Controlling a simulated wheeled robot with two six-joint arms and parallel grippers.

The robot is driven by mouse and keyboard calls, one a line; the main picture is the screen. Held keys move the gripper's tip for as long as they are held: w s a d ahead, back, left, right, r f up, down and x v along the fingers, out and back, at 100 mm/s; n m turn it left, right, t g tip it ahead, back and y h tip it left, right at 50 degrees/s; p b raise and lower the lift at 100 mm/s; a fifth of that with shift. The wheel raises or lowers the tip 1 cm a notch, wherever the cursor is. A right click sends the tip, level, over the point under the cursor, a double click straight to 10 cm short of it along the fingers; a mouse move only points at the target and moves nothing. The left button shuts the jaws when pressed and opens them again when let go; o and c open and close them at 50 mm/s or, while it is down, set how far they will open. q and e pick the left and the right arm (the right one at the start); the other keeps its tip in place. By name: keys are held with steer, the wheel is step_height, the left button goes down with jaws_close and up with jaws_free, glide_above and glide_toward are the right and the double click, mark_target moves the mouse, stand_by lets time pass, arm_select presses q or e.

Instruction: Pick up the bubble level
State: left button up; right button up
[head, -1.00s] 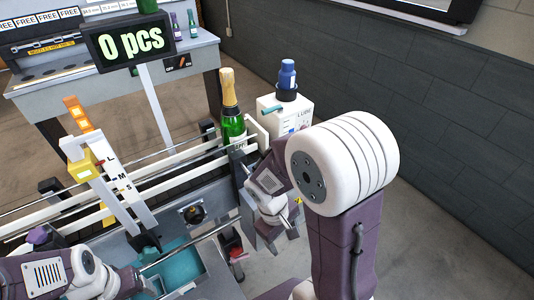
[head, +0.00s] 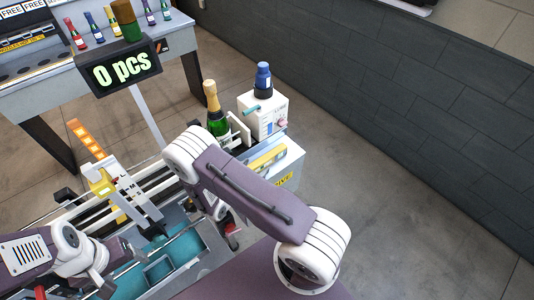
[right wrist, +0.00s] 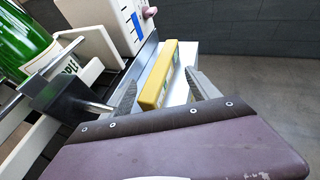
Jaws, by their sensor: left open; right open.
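The bubble level is a yellow bar. In the head view the level (head: 267,157) lies on a white-topped block at the right end of the machine, right of my raised right arm. In the right wrist view the level (right wrist: 159,76) shows between the two grey fingers of my right gripper (right wrist: 163,90), which is open. I cannot tell whether the fingers touch it. In the head view my right arm hides that gripper. My left gripper (head: 106,287) is at the lower left edge, open and away from the level.
A green bottle with gold foil (head: 215,110) stands just behind the level, beside a white box (head: 263,115) with a blue-capped container (head: 263,78) on top. The box also shows in the right wrist view (right wrist: 125,22). Floor right of the machine is clear.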

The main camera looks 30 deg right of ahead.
mark_target(266, 157)
steer(key=p+x, duration=0.1)
steer(key=x, duration=0.2)
steer(key=shift+d+f, duration=0.1)
steer(key=shift+d, duration=0.1)
steer(key=shift+w+d+f, duration=0.2)
steer(key=shift+w+d, duration=0.05)
steer(key=p+x, duration=0.1)
steer(key=x, duration=0.4)
steer(key=shift+s+p, duration=0.1)
steer(key=shift+p, duration=0.25)
steer(key=shift+d+f, duration=0.1)
steer(key=shift+d, duration=0.05)
steer(key=c, duration=1.1)
jaws_close()
